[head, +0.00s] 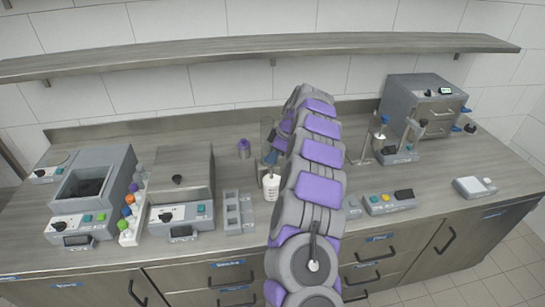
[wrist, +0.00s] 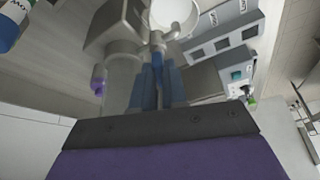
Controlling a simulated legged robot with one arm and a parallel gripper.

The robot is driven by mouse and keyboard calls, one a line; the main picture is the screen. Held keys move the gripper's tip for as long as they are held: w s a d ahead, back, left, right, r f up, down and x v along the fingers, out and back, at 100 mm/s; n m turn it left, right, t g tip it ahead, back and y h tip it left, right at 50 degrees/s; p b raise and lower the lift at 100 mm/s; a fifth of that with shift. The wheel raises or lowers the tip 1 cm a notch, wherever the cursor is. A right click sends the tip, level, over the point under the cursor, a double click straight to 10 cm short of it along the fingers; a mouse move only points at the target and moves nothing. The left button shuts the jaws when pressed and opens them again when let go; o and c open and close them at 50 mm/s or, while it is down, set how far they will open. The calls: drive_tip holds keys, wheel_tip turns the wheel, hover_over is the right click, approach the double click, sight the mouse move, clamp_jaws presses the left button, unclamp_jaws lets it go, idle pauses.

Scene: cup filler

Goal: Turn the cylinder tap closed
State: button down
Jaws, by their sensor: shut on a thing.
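In the head view the clear cylinder (head: 266,132) stands near the back of the bench, partly hidden by my arm. A white cup (head: 271,187) with markings stands below and in front of it. The cup's round white rim (wrist: 174,14) also shows at the top of the wrist view. My gripper (wrist: 157,68) has its blue fingers together on the small grey tap (wrist: 157,38), beside the cup. The exact grip on the tap is partly hidden between the fingers. In the head view my arm hides most of the gripper.
A grey compartment rack (head: 238,212) and a control box (head: 181,217) stand left of the cup. A purple-topped bottle (head: 244,148) stands behind. A button box (head: 388,202) and an oven-like box (head: 423,105) are at the right. A shelf (head: 270,45) runs above.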

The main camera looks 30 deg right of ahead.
drive_tip(key=c, duration=1.2)
unclamp_jaws()
drive_tip(key=shift+d, duration=0.15)
drive_tip(key=shift+o, duration=0.2)
drive_tip(key=p+v, duration=0.3)
drive_tip(key=v, duration=1.4)
drive_tip(key=shift+d+r, duration=0.1)
